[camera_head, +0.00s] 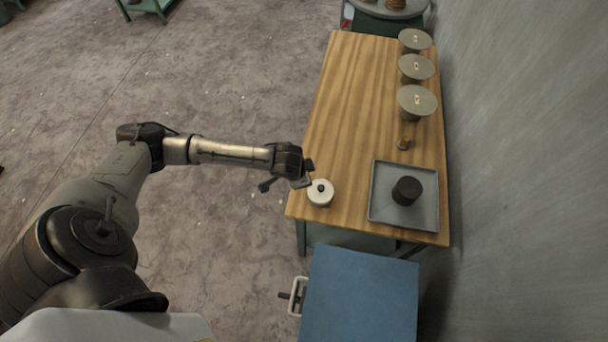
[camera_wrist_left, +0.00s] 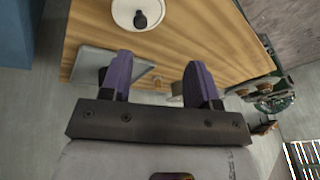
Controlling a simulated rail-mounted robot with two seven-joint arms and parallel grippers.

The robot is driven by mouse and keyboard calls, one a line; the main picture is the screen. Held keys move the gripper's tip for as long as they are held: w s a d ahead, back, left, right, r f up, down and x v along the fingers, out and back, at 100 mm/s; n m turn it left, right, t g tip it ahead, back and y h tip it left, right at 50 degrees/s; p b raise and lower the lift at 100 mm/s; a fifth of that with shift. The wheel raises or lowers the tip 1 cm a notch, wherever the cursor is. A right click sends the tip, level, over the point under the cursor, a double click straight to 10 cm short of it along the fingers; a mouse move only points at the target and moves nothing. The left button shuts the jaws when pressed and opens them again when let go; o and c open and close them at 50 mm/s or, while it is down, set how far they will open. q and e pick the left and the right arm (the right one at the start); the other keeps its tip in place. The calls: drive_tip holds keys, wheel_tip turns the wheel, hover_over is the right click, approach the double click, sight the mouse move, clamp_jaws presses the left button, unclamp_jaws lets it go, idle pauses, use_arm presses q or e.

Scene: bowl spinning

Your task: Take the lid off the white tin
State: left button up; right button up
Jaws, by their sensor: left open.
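The white tin (camera_head: 320,198) stands near the left front corner of the wooden table. A white lid with a dark knob sits on top of it. In the left wrist view the tin's lid (camera_wrist_left: 125,14) is at the top edge, partly cut off, with its black knob showing. My left gripper (camera_head: 309,172) is just beside the tin on its upper left side, in the head view. In the left wrist view its two purple fingers (camera_wrist_left: 158,70) are apart with nothing between them, and the tin lies beyond the fingertips. My right gripper is not in view.
A grey tray (camera_head: 376,212) holding a dark cylinder (camera_head: 407,190) lies right of the tin. A small wooden object (camera_head: 404,143) and three round grey-topped items (camera_head: 417,101) line the right side. A blue surface (camera_head: 360,300) is in front. The table's (camera_head: 345,100) left middle is clear.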

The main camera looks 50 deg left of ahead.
sight(321, 187)
use_arm(q)
drive_tip(key=w+d+f+n, duration=0.1)
drive_tip(key=w+f, duration=0.1)
drive_tip(key=f, duration=0.2)
drive_tip(key=w+f+n+h, duration=0.1)
drive_tip(key=w+f, duration=0.1)
drive_tip(key=f, duration=0.2)
drive_tip(key=w+d+f+n+b, duration=0.1)
drive_tip(key=f, duration=0.3)
drive_tip(key=shift+w+d+f, duration=0.35)
drive_tip(key=shift+w, duration=0.05)
drive_tip(key=c, duration=1)
drive_tip(key=shift+r, duration=0.1)
